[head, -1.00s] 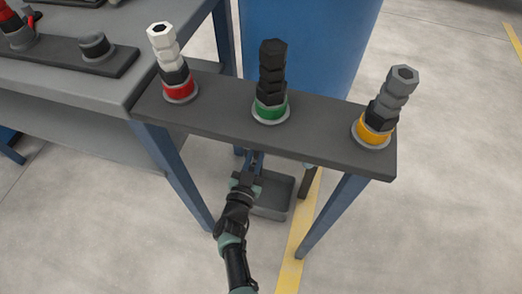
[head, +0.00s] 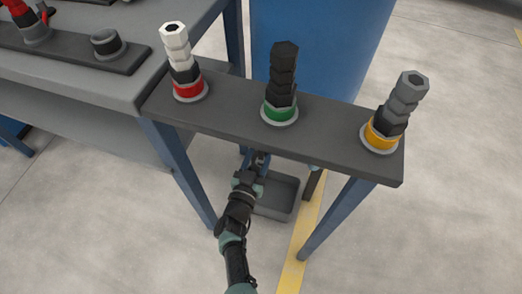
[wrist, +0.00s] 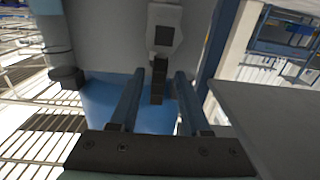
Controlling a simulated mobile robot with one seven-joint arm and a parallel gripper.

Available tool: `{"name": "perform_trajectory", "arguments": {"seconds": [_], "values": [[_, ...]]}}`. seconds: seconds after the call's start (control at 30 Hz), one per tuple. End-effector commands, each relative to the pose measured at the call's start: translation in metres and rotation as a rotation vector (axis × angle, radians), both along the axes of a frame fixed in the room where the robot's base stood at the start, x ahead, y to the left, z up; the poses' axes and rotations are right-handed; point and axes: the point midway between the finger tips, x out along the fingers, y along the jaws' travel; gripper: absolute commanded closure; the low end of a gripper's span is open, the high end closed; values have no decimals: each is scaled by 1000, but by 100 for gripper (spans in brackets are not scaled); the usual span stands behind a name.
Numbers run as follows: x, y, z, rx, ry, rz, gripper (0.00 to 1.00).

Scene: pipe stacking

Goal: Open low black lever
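In the wrist view, a black lever (wrist: 157,82) hangs from a grey fitting (wrist: 164,30) with a dark square on it. My gripper (wrist: 158,78) is open, with one blue-grey finger on each side of the lever. There are gaps between lever and fingers, and I see no contact. In the head view, my gripper (head: 257,158) is below the front edge of the dark narrow shelf, above a grey tray. The shelf partly hides the space beyond the fingertips, and I cannot make out the lever clearly there.
The dark shelf (head: 330,140) bears three stacks of hex fittings: white on red (head: 176,62), black on green (head: 283,80) and grey on orange (head: 397,110). Blue legs flank my arm. A grey tray (head: 280,207) is on the floor. A blue barrel (head: 310,45) stands behind.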

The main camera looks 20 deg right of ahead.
Motion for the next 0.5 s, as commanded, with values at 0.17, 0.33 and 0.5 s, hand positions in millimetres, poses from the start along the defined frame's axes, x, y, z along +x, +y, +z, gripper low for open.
{"name": "perform_trajectory", "arguments": {"seconds": [0.17,0.33,0.5], "values": [[0,-1,1,2,-3,-3,51],[-3,1,2,2,-3,-2,51],[-22,15,5,1,-1,1,51]]}}
